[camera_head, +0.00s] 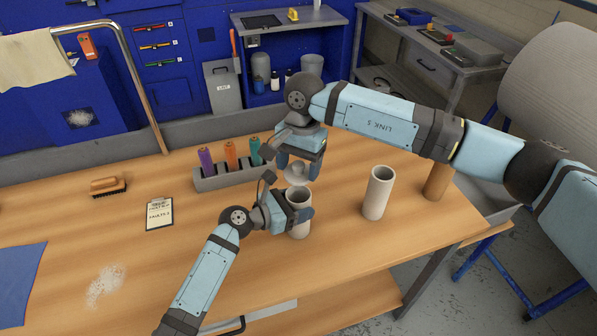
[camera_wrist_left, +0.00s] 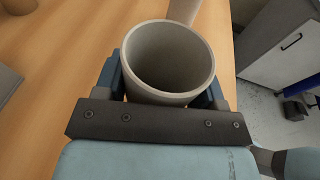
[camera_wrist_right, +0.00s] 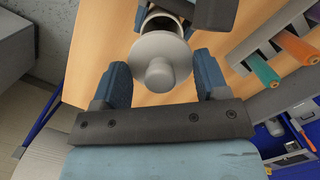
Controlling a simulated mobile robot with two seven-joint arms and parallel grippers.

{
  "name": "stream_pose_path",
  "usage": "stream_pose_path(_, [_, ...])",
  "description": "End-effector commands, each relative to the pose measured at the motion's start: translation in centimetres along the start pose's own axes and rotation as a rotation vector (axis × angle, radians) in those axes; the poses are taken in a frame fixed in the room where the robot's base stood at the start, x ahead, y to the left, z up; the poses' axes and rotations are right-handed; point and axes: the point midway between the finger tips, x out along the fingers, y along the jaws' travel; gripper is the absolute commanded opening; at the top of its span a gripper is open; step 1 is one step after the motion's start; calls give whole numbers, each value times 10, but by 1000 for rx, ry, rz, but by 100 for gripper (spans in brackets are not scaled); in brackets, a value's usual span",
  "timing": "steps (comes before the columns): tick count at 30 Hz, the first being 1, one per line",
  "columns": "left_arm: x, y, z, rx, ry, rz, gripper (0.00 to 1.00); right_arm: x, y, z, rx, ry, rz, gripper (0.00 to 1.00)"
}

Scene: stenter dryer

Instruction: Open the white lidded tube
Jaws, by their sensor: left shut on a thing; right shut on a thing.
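The white tube (camera_head: 299,221) stands upright on the wooden table, its open mouth showing in the left wrist view (camera_wrist_left: 168,60). My left gripper (camera_head: 299,214) is shut around its upper part, a finger on each side. The white lid (camera_head: 297,175), a round disc with a knob, is off the tube and just above its mouth. It also shows between the fingers in the right wrist view (camera_wrist_right: 160,60). My right gripper (camera_head: 299,165) points down and is shut on the lid.
A second pale tube (camera_head: 378,193) stands open to the right, with a brown cylinder (camera_head: 437,182) beyond it. A grey rack (camera_head: 228,176) with purple, orange and green tubes is behind on the left. A clipboard (camera_head: 159,213) and a brush (camera_head: 108,187) lie further left.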

Motion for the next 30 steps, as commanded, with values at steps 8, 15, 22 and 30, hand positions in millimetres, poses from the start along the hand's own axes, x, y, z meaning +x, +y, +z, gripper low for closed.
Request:
stream_pose_path(8, [0, 0, 0, 0, 0, 0, 89, 0, 0, 0, 0, -1, 0, 39])
stream_pose_path(15, [0, 0, 0, 0, 0, 0, 94, 0, 0, 0, 0, -1, 0, 39])
stream_pose_path(22, [-16, 0, -1, 1, 0, 1, 94, 2, 0, 0, 0, -1, 0, 39])
stream_pose_path(30, [-73, 0, -2, 2, 1, 1, 94, 5, 0, -1, 0, -1, 0, 39])
